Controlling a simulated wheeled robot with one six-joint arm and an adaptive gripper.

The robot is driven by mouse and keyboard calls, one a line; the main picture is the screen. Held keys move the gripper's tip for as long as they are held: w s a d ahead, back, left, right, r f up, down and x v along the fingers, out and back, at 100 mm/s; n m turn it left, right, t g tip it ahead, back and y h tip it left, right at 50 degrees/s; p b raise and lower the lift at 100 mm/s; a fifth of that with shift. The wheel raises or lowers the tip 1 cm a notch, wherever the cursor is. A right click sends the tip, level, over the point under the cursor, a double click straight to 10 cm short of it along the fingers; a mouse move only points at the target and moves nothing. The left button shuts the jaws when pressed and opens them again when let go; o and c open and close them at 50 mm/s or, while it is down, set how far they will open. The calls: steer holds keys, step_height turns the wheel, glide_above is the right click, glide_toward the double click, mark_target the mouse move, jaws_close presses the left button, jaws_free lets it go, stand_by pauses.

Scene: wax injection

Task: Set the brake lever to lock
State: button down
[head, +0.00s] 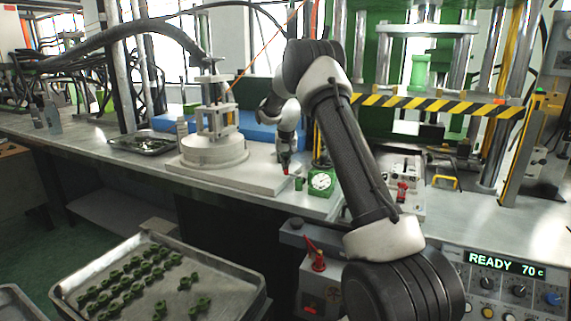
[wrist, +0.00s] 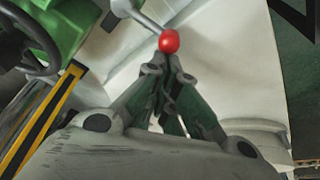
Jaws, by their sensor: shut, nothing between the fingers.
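A red ball knob (wrist: 169,41) on a grey rod (wrist: 143,18) shows in the wrist view, just beyond my fingertips. This looks like the brake lever, though no label is readable. My gripper (wrist: 168,68) is shut with nothing between its fingers; its tips point at the knob. I cannot tell whether they touch it. In the head view my gripper (head: 285,164) points down by the bench's front edge, right of the round white fixture (head: 214,150). A small red spot, apparently the knob, shows at its tips. The lever's base is hidden there.
A green gauge box (head: 321,181) stands just right of my gripper. A red-handled lever (head: 318,260) sits on a grey box in front, and another red handle (head: 402,192) is farther right. A tray (head: 75,297) of green parts stands front left. A striped bar (head: 440,105) crosses the press.

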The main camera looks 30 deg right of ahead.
steer(key=n, duration=0.1)
steer(key=s+a+n+y, duration=0.1)
steer(key=n, duration=0.2)
steer(key=shift+s+a, duration=0.35)
steer(key=n, duration=0.1)
steer(key=s+n+y, duration=0.1)
steer(key=n, duration=0.1)
steer(key=shift+s+a, duration=0.15)
steer(key=shift+a, duration=0.25)
steer(key=shift+s+a+n+g+y, duration=0.15)
steer(key=shift+s+n+y, duration=0.35)
steer(key=shift+s+n, duration=0.7)
steer(key=shift+s+a+n+g+y, duration=0.1)
steer(key=shift+s+n+g+y, duration=0.15)
steer(key=shift+s+n+y, duration=0.9)
steer(key=shift+w+n+h, duration=0.3)
steer(key=shift+n+h, duration=0.15)
steer(key=shift+h, duration=0.2)
